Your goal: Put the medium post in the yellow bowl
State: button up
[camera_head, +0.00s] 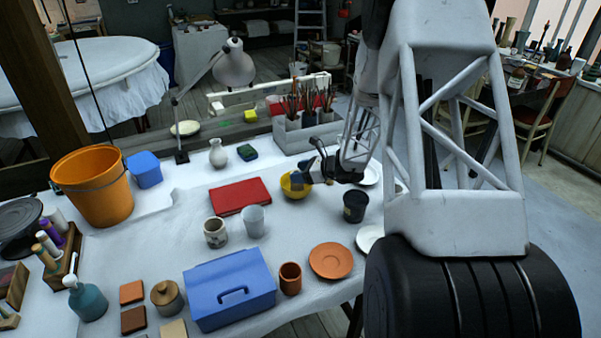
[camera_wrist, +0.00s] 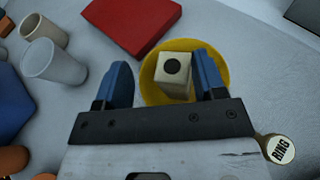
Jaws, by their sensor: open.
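The yellow bowl (camera_head: 288,188) stands on the white-covered table; it also shows in the wrist view (camera_wrist: 220,60). A pale, squared post (camera_wrist: 174,88) with a dark round spot on its top appears within the bowl's rim. I cannot tell whether it rests on the bowl's bottom. My gripper (camera_wrist: 164,74) is open, its blue fingers on either side of the post. The right finger is close to the post, and a clear gap shows at the left finger. In the head view my gripper (camera_head: 309,172) is at the bowl, and the post is not clearly seen.
A red book (camera_head: 240,195) lies left of the bowl. A pale cup (camera_head: 253,221), a mottled cup (camera_head: 215,232) and a dark cup (camera_head: 354,206) stand nearby. A blue box (camera_head: 230,288) is in front. A round "RING" label (camera_wrist: 280,149) shows beside my gripper.

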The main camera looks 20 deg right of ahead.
jog(key=r+v, duration=0.1)
jog(key=v, duration=1.1)
jog(key=shift+a+r, duration=0.1)
jog(key=shift+r, duration=0.05)
dwell(0.6)
jog(key=s+a+r+n+g+h, duration=0.1)
jog(key=s+a+r+n+g, duration=0.1)
jog(key=s+a+r+n, duration=0.3)
jog(key=s+a+r+n+g, duration=0.3)
jog(key=a, duration=0.5)
jog(key=s+a+r+n+g+h, duration=0.1)
jog(key=s+a+r+n+g, duration=0.1)
jog(key=s+a+r+n, duration=0.3)
jog(key=s+a+r+n+h, duration=0.2)
jog(key=s+a+n, duration=0.1)
jog(key=s, duration=0.4)
jog(key=s+a+r+n+h, duration=0.1)
jog(key=s+a+n+h, duration=0.2)
jog(key=s+n, duration=0.3)
jog(key=s+a+r+n+h, duration=0.2)
jog(key=s+a+n, duration=0.1)
jog(key=s, duration=0.6)
jog(key=shift+r+n+h, duration=0.35)
jog(key=shift+n+h, duration=0.05)
jog(key=shift+n, duration=0.5)
